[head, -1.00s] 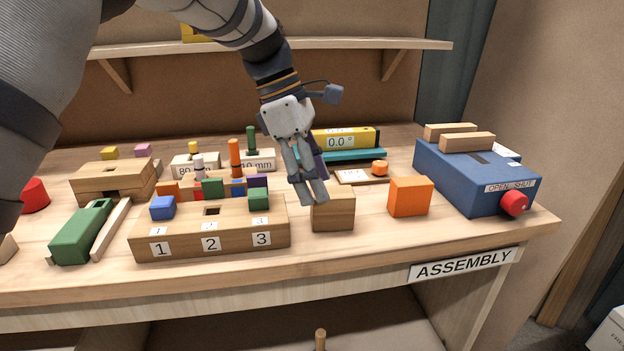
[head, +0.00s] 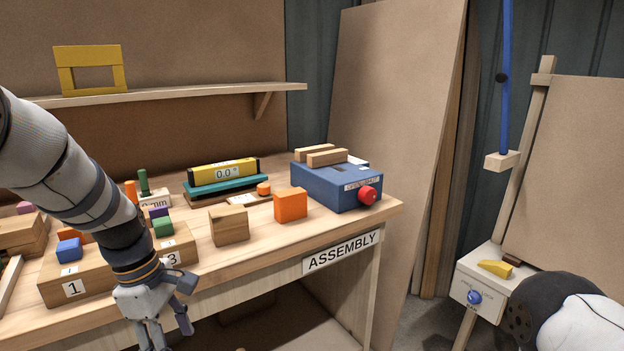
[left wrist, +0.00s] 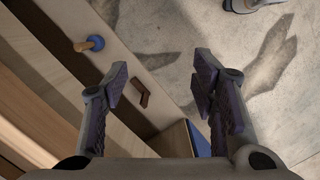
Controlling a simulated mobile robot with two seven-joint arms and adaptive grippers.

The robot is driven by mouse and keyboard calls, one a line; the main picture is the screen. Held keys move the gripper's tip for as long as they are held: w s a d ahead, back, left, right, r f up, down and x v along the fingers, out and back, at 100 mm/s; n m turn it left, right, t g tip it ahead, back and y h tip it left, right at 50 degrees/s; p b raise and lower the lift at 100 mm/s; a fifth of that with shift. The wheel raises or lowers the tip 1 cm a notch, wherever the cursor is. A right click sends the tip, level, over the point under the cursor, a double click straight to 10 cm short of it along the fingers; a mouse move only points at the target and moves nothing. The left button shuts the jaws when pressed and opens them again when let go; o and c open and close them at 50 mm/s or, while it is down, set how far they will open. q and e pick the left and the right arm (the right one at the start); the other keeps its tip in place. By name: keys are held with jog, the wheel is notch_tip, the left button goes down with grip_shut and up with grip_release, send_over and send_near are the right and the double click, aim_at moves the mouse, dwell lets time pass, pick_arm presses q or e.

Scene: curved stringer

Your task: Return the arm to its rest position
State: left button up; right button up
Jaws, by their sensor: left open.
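My left arm comes in from the left in the head view. Its left gripper (head: 166,332) hangs low in front of the bench's front edge, pointing down, clear of the things on top. In the left wrist view the two fingers (left wrist: 160,92) are wide apart with nothing between them. Below them are the pale floor and a wooden board. My right gripper is not in view.
The wooden bench (head: 262,253) carries a numbered block (head: 92,278), a wooden cube (head: 229,226), an orange cube (head: 291,204) and a blue box (head: 325,188). In the left wrist view, a blue-headed peg (left wrist: 90,44) and a brown L-shaped piece (left wrist: 142,92) lie below.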

pick_arm(q)
jog(key=s+a+f+m+g+y, duration=0.25)
jog(key=s+f+m, duration=0.45)
jog(key=s+f, duration=1.1)
jog(key=s+d+f+m, duration=0.1)
jog(key=s+m, duration=0.4)
jog(key=s, duration=0.5)
jog(key=s+d+f+m, duration=0.1)
jog(key=s+m, duration=0.3)
jog(key=s, duration=0.7)
jog(key=shift+d+m, duration=0.4)
jog(key=shift+d, duration=0.15)
jog(key=shift+f+h, duration=0.1)
jog(key=shift+h, duration=0.15)
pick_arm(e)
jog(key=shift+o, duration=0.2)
